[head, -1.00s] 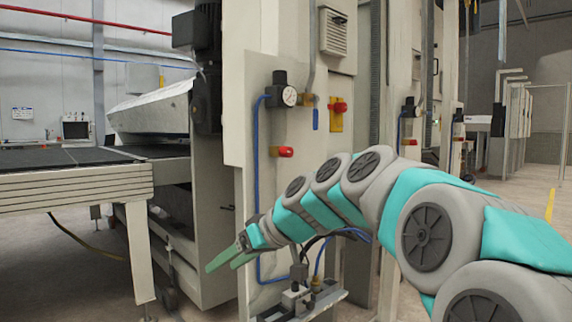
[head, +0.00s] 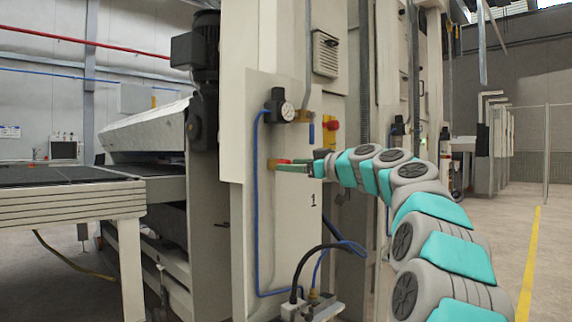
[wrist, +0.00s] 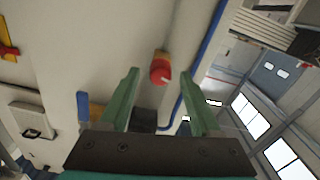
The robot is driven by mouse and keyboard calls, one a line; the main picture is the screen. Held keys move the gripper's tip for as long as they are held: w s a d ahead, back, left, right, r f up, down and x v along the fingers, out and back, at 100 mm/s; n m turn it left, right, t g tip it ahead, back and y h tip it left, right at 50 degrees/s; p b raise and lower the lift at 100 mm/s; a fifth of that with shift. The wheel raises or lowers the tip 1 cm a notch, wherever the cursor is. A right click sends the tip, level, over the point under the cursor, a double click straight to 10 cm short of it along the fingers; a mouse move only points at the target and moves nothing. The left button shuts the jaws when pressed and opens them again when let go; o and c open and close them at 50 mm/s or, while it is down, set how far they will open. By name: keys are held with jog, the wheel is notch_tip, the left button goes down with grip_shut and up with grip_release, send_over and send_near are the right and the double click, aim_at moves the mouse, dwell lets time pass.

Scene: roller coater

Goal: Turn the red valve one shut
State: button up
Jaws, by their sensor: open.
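The red valve (head: 283,161) is a small red knob on a brass fitting, on the pale machine panel above a painted "1". My gripper (head: 280,166) reaches it from the right in the head view and partly covers it. In the wrist view the round red valve (wrist: 160,75) shows between the two green fingertips of my gripper (wrist: 161,84). The fingers are open, one on each side of the knob in the picture. I cannot tell whether they touch it or how deep it lies between them.
Hoses and a metal fixture (head: 312,308) stand below. A conveyor table (head: 70,205) is at left.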

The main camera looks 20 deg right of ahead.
jog(key=shift+x, duration=1.45)
grip_shut()
